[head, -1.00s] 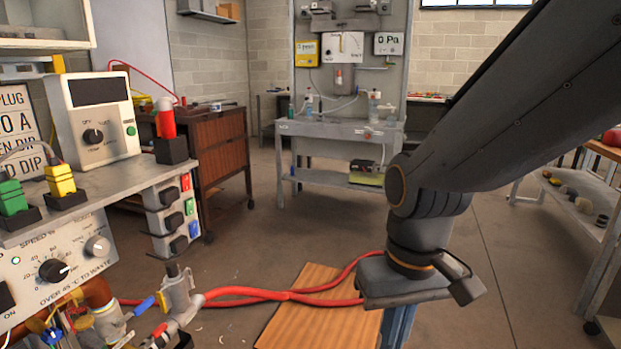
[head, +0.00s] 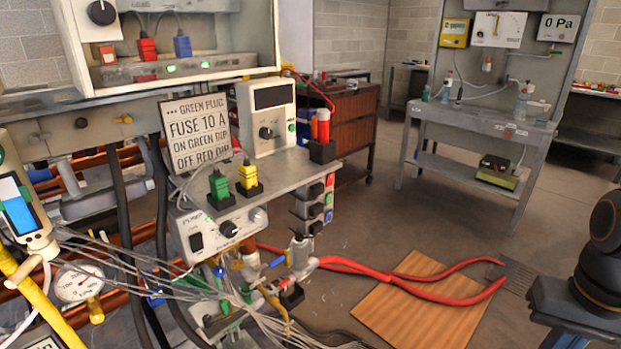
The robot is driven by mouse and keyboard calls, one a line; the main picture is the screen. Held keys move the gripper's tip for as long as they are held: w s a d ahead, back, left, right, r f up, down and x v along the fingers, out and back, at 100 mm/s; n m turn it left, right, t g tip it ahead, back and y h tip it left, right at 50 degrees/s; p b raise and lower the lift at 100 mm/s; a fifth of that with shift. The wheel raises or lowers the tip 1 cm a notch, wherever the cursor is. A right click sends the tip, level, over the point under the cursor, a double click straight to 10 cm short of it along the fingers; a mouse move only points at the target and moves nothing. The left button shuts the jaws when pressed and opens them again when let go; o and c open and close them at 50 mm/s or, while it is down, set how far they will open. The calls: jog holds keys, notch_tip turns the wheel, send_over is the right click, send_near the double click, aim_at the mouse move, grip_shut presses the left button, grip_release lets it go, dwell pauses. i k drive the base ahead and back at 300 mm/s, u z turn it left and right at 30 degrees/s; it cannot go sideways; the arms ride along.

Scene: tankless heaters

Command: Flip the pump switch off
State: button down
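The pump panel (head: 212,228) is a light box under the front of the metal shelf at centre-left, with "PUMP" lettering. The picture is too small to tell which way the rocker is tipped. My gripper is out of view. Only a dark part of my arm shows at the right edge, well away from the panel.
Green (head: 218,187) and yellow (head: 247,175) plugs stand on the shelf (head: 285,173) above the panel. Loose thin wires and a pressure gauge (head: 79,283) crowd the lower left.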

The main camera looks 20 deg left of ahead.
aim_at(196, 242)
jog(key=u, duration=1.85)
